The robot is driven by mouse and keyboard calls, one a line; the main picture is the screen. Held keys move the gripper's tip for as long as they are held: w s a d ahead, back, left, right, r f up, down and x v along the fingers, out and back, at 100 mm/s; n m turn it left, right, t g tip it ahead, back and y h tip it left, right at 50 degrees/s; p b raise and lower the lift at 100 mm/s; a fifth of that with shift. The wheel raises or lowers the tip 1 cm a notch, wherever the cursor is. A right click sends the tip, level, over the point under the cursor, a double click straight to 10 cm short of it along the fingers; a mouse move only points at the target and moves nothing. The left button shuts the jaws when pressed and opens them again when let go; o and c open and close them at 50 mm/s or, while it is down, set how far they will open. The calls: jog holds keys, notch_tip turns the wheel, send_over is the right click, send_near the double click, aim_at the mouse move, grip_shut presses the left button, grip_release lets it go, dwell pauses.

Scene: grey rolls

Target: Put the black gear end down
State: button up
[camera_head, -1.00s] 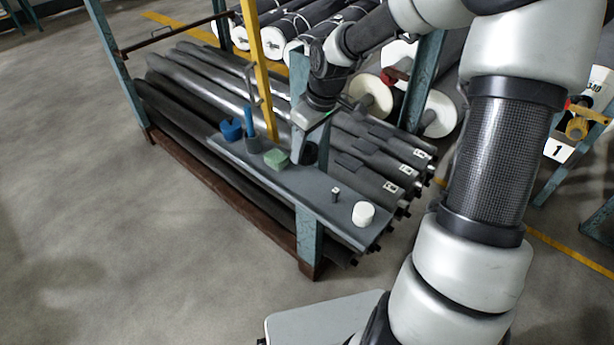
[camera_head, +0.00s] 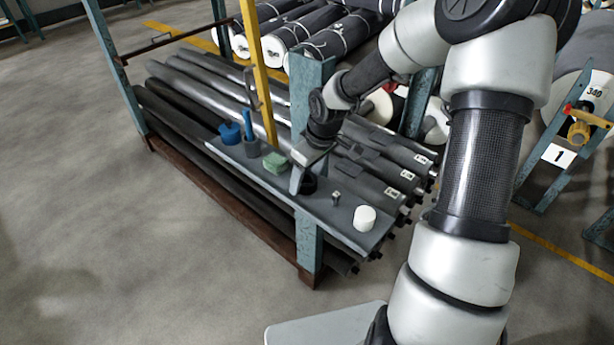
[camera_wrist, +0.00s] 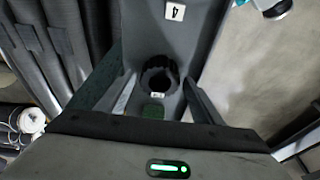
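The black gear end (camera_wrist: 147,80) shows in the wrist view as a dark toothed ring around a hole, between my two fingers. My gripper (camera_wrist: 160,85) appears shut on it, with a finger close at either side. In the head view, the black gear end (camera_head: 308,185) is a dark round shape at the lower end of my gripper (camera_head: 303,180), low over the grey shelf board (camera_head: 325,213). It is between the green block and a small metal piece. I cannot tell whether its underside touches the board.
The board also carries a blue piece (camera_head: 230,133), a grey cup (camera_head: 251,148), a green block (camera_head: 275,162), a small metal piece (camera_head: 336,198) and a white cylinder (camera_head: 365,218). A yellow upright (camera_head: 256,70) stands beside the board. Long grey rolls (camera_head: 205,85) lie behind.

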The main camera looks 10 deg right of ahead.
jog(key=shift+o, duration=0.2)
jog(key=shift+r, duration=0.1)
jog(key=p+v, duration=0.3)
jog(key=v, duration=0.9)
jog(key=shift+p, duration=0.35)
